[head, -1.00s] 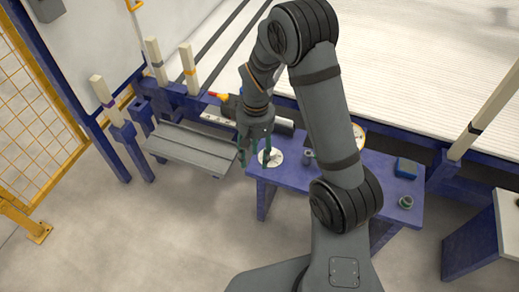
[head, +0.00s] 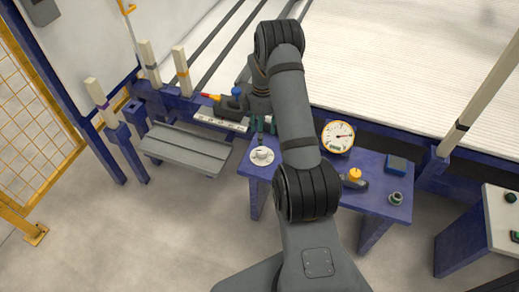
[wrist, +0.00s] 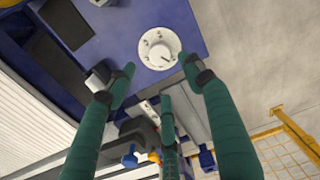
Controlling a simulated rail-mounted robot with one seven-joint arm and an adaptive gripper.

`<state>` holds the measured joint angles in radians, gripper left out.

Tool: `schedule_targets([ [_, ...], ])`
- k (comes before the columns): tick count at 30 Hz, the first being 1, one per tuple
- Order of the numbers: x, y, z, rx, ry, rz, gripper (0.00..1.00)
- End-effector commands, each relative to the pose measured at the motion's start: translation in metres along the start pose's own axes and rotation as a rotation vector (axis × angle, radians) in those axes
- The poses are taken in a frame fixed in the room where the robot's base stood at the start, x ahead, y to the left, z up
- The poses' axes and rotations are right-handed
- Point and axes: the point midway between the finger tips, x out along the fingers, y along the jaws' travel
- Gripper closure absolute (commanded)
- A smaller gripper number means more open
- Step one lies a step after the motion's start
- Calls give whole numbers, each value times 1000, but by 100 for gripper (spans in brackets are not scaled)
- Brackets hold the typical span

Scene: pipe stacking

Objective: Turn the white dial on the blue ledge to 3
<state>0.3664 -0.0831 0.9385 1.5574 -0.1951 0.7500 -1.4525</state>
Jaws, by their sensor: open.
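The white dial (head: 262,156) sits near the left end of the blue ledge (head: 253,172). In the wrist view the dial (wrist: 158,49) is a round white plate with small dark marks around a raised knob. A short dark line on the knob points to the lower right; the numerals are too small to read. My gripper (head: 263,125) is just beyond the dial in the head view, partly hidden by my arm. In the wrist view its green fingers (wrist: 160,70) are spread and empty, with the dial framed beyond the two outer tips, apart from them.
A round gauge (head: 338,136), a dark device with an orange knob (head: 355,177), a blue box (head: 397,165) and a small grey-green fitting (head: 395,198) are on or beside the ledge. A grey bench (head: 185,150) stands to the left. Open floor lies in front.

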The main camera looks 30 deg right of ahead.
Motion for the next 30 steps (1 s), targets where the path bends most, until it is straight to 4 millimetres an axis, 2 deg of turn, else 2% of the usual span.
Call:
schedule_targets([
  [5, 15, -1, 0, -46, -1, -3, 48],
  [12, 60, -2, 0, -43, -1, -5, 48],
  [18, 90, -1, 0, -42, 0, -2, 48],
  [23, 102, -1, -1, -41, 1, -1, 48],
  [30, 103, 0, -1, -41, 1, 1, 48],
])
